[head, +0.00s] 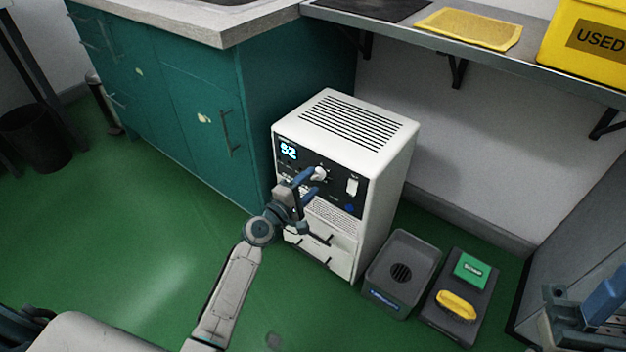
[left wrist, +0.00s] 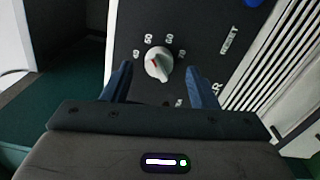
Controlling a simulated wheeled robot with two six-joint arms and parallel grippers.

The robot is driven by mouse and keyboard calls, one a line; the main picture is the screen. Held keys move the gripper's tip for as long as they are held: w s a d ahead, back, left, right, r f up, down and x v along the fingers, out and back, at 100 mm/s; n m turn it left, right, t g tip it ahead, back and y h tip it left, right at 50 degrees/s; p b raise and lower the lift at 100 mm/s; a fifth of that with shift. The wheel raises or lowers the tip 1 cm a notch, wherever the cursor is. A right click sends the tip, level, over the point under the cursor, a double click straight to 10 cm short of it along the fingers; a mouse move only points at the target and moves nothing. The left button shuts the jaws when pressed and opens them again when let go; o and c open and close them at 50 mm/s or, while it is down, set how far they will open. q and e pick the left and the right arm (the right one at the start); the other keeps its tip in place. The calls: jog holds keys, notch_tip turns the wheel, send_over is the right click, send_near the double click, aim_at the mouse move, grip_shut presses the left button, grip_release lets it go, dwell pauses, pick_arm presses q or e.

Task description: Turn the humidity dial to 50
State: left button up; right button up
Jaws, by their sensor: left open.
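The white dehumidifier-like cabinet (head: 385,170) stands on the green floor, with a black control panel on its front. Its lit display (head: 288,150) appears to read 52. The humidity dial (head: 319,173) is a light round knob. In the left wrist view the dial (left wrist: 158,65) has a red mark on its upper-left side, with 40, 50, 60 and 70 printed around it; the exact setting is hard to tell. My left gripper (head: 308,183) is open, its blue fingers pointing at the dial, one on each side, with visible gaps. My right gripper (head: 598,305) is partly in view at the lower right.
A grey bin (head: 428,250) and a dark tray (head: 435,318) with a green block and a yellow item stand right of the cabinet. Teal cupboards (head: 200,110) stand left of it. A shelf (head: 400,27) with a yellow bin (head: 590,65) runs above.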

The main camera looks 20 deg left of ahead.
pick_arm(q)
jog(key=v, duration=0.8)
jog(key=shift+s, duration=0.3)
jog(key=shift+a+r, duration=0.1)
jog(key=shift+a, duration=0.05)
